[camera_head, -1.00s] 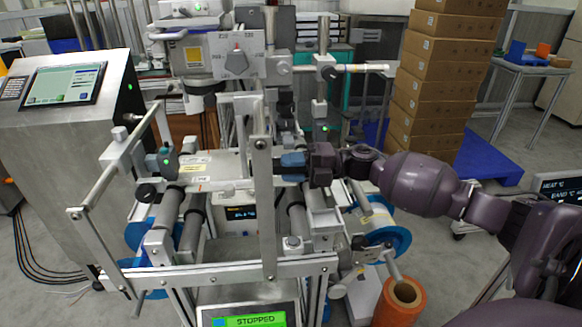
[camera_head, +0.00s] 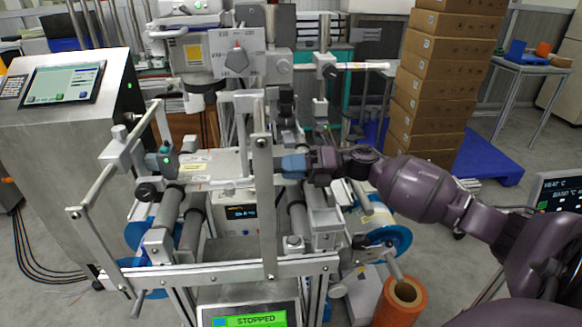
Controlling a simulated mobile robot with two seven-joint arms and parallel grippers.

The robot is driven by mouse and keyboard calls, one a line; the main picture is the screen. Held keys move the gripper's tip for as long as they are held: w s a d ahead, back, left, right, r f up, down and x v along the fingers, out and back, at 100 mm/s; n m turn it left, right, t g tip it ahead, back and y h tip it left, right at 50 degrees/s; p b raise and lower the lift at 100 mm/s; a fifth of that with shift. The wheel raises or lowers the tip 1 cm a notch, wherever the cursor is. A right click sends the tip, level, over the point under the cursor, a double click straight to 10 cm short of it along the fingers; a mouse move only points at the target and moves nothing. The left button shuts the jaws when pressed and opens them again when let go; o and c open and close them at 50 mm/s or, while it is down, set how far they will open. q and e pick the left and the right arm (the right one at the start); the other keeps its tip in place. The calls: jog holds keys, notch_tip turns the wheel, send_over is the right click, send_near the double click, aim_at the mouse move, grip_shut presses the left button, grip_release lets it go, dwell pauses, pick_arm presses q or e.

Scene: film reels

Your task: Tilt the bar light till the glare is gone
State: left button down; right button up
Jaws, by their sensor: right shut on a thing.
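The bar light appears to be the pale grey bar (camera_head: 222,164) with small labels that lies level across the middle of the machine frame. A blue end piece (camera_head: 293,166) sits at its right end. My right gripper (camera_head: 305,164) comes in from the right and is shut on this blue piece. Its fingertips are partly hidden against it. I cannot make out any glare on the web below. My left gripper is not in view.
An upright post (camera_head: 264,205) stands close in front of the bar. The machine's screen (camera_head: 248,319) reads STOPPED. A dial panel (camera_head: 237,55) is above. An orange roll (camera_head: 400,300) sits front right, below my right arm. Stacked cartons (camera_head: 432,90) stand behind.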

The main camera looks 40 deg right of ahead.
dwell(0.5)
jog(key=o, duration=0.9)
jog(key=shift+d, duration=0.1)
jog(key=v, duration=1)
jog(key=shift+s+d+p, duration=0.25)
jog(key=shift+s+p, duration=0.05)
jog(key=shift+f, duration=0.1)
